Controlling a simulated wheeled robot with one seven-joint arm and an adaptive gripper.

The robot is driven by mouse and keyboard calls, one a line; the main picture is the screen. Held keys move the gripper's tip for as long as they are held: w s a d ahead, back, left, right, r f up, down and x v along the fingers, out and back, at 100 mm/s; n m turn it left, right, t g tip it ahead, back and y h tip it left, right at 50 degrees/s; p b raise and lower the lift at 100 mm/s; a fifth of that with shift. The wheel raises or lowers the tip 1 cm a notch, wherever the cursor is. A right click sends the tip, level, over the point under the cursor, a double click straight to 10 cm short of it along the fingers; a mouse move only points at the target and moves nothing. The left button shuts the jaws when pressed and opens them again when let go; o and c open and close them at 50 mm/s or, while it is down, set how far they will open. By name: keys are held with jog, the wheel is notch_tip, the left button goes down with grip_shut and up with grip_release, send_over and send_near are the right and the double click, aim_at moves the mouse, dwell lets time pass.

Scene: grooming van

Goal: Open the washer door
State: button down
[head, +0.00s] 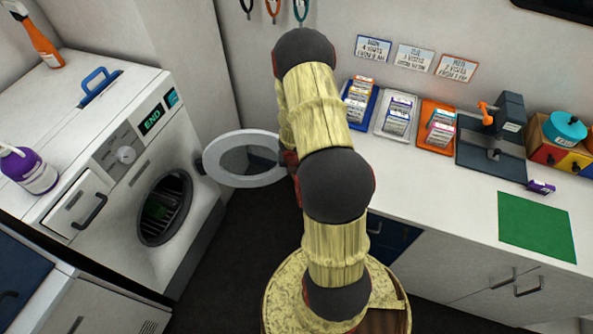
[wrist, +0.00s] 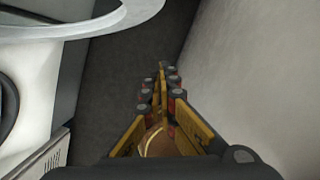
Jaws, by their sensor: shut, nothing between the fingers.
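The white washer (head: 150,175) stands at the left in the head view, its display reading END. Its round door (head: 270,180), a white ring with a glass middle, is swung wide open to the right on its hinge. The dark drum opening (head: 165,207) is uncovered. In the wrist view the door ring (wrist: 95,25) crosses the upper left, with the washer front (wrist: 35,75) behind it. My gripper (wrist: 163,72) is shut and empty, to the right of the door ring and apart from it in the picture. In the head view my arm hides the gripper.
A white counter (head: 460,205) with card trays, a dark press-like device and a green mat (head: 537,226) runs along the right. A purple bottle (head: 30,170) and an orange spray bottle (head: 37,40) stand on the washer. Dark floor (wrist: 120,75) lies between washer and pale wall.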

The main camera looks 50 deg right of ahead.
jog(key=p+v, duration=0.4)
jog(key=v, duration=0.5)
jog(key=shift+d+r, duration=0.2)
jog(key=shift+r, duration=0.1)
jog(key=shift+w, duration=0.15)
jog(key=w+a+r+m+t+h+b, duration=0.1)
jog(key=a+r+m, duration=0.25)
jog(key=r, duration=0.55)
jog(key=w+a+r+m+h, duration=0.1)
jog(key=a+r+m, duration=0.3)
jog(key=r, duration=0.5)
jog(key=w+a+r+m+t+b, duration=0.1)
jog(key=a+r+m, duration=0.1)
jog(key=r+m, duration=0.55)
jog(key=s+a+r+m+y, duration=0.1)
jog(key=s+a+r+m, duration=0.2)
jog(key=a, duration=0.4)
jog(key=s+a+r+m+t+y+b, duration=0.1)
jog(key=s+a+r+m, duration=0.3)
jog(key=s+a+r, duration=0.2)
jog(key=s+a+r+m+y, duration=0.2)
jog(key=s+a+r+m, duration=0.2)
jog(key=a, duration=0.6)
jog(key=shift+s+a+r+t, duration=0.25)
jog(key=shift+s+r+t, duration=0.2)
jog(key=shift+s, duration=0.6)
